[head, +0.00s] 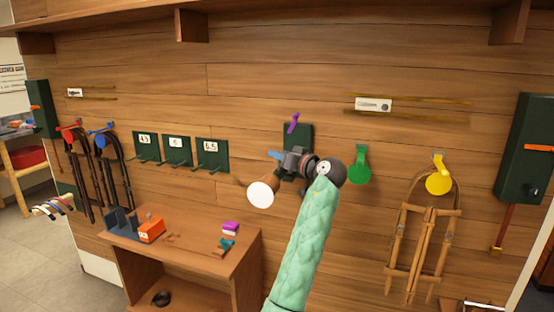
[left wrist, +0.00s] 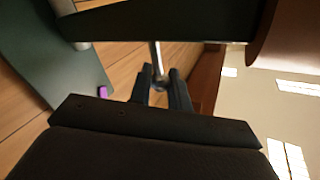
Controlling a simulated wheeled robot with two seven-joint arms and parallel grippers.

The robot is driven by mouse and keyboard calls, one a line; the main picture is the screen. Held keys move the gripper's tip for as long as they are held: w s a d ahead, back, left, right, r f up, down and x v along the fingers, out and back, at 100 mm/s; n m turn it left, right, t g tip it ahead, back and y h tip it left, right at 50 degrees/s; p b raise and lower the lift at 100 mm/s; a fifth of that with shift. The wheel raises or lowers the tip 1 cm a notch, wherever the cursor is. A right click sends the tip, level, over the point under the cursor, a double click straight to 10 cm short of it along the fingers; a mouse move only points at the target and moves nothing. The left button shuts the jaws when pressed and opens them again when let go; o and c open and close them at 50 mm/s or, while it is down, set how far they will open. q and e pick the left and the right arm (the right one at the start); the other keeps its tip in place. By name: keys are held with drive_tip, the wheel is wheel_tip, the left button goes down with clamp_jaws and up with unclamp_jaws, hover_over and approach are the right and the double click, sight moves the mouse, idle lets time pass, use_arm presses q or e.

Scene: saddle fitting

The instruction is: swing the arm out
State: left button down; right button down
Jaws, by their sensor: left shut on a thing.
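A dark green wall plate (head: 299,134) with a purple latch (head: 293,123) is fixed to the plank wall near the middle of the head view. My left gripper (head: 275,155) is in front of this plate, and my wrist and green-sleeved forearm hide part of it. In the left wrist view the left gripper (left wrist: 160,88) is shut on a thin metal rod (left wrist: 155,58) below a dark green bar (left wrist: 165,22). A white disc (head: 260,195) with brown parts behind it sits just below the gripper. My right gripper is not in view.
A wooden bench (head: 190,230) with an orange block (head: 151,230) stands below left. Green (head: 359,164) and yellow (head: 438,181) hooks are to the right, with a wooden frame (head: 423,245) under the yellow one. Bridles (head: 105,150) hang at left. A shelf runs above.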

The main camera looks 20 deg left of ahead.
use_arm(q)
drive_tip(key=shift+d+r, duration=0.1)
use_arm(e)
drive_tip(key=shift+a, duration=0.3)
use_arm(q)
drive_tip(key=c, duration=1.4)
unclamp_jaws()
drive_tip(key=shift+w, duration=0.1)
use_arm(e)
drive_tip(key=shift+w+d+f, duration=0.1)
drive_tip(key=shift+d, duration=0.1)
use_arm(q)
drive_tip(key=shift+d, duration=0.1)
